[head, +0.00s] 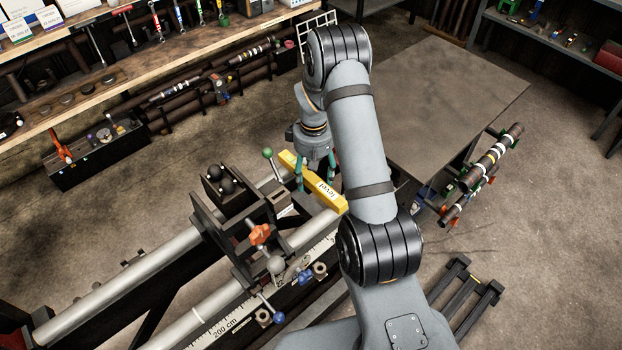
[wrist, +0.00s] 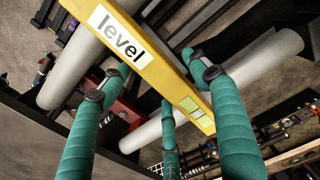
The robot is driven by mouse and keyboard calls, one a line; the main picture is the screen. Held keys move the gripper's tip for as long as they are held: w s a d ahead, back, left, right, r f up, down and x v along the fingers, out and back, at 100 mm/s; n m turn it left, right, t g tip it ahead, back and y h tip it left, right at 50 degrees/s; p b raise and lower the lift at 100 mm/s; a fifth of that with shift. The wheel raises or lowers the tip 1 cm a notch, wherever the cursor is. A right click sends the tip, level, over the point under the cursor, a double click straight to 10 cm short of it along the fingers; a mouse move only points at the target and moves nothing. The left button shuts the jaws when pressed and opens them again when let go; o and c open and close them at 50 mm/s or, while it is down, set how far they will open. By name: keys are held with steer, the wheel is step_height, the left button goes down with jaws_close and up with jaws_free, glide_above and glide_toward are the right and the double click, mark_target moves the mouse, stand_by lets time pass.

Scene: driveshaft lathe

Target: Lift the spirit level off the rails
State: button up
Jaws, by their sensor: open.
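The yellow spirit level (head: 337,201), with a white "level" label, lies across the two grey rails near their right end. In the wrist view the level (wrist: 168,80) runs diagonally from upper left to lower right, its green vial window near the lower end. My gripper (head: 316,178) is above the level with its teal fingers pointing down. In the wrist view my gripper (wrist: 150,84) has its fingers spread on both sides of the level, open. I cannot tell whether any finger touches it. The rails (head: 135,264) also show in the wrist view (wrist: 252,72).
A dark carriage with a green-knobbed lever (head: 267,153) and orange and blue knobs sits on the rails just left of the level. A grey table (head: 440,95) stands behind my arm. A wooden workbench (head: 110,85) with tools is at upper left.

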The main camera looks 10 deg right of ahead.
steer(key=shift+c, duration=0.6)
steer(key=c, duration=1.4)
